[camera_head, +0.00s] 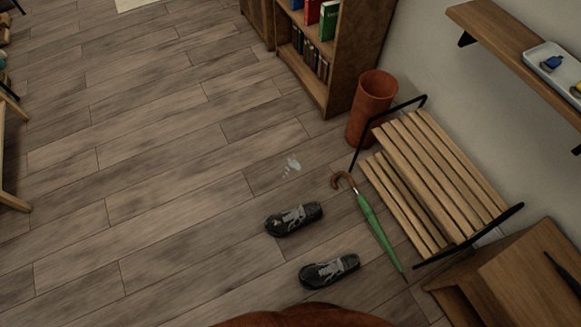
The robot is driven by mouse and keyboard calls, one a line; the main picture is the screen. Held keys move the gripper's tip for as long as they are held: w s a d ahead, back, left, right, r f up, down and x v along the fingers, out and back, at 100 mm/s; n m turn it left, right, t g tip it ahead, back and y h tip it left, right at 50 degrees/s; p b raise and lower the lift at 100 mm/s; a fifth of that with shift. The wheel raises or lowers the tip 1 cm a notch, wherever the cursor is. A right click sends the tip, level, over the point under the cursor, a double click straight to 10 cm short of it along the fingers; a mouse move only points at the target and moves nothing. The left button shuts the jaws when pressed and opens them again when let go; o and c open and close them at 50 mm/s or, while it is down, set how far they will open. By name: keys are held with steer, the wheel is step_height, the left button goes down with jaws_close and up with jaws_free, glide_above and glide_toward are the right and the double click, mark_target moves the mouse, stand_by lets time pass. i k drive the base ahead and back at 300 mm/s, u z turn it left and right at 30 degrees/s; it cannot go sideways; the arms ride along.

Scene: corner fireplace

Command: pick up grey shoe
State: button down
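Two dark grey shoes with lighter grey laces lie on the wooden floor, apart from each other. The farther grey shoe (293,220) is near the middle of the view. The nearer grey shoe (329,271) is lower and a little to the right. Both appear to rest sole down. My gripper is not in view, so its distance to the shoes and its state cannot be seen.
A green umbrella (377,232) lies right of the shoes, beside a slatted wooden rack (440,170). A terracotta bin (372,100) and bookcase (345,60) stand behind. A small pale item (292,166) lies on the floor.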

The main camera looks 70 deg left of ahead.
mark_target(282, 224)
steer(key=u, duration=3.2)
steer(key=k, duration=0.55)
steer(key=u, duration=1.05)
steer(key=i, duration=1.2)
steer(key=z, duration=0.8)
steer(key=i, duration=0.55)
steer(key=z, duration=0.6)
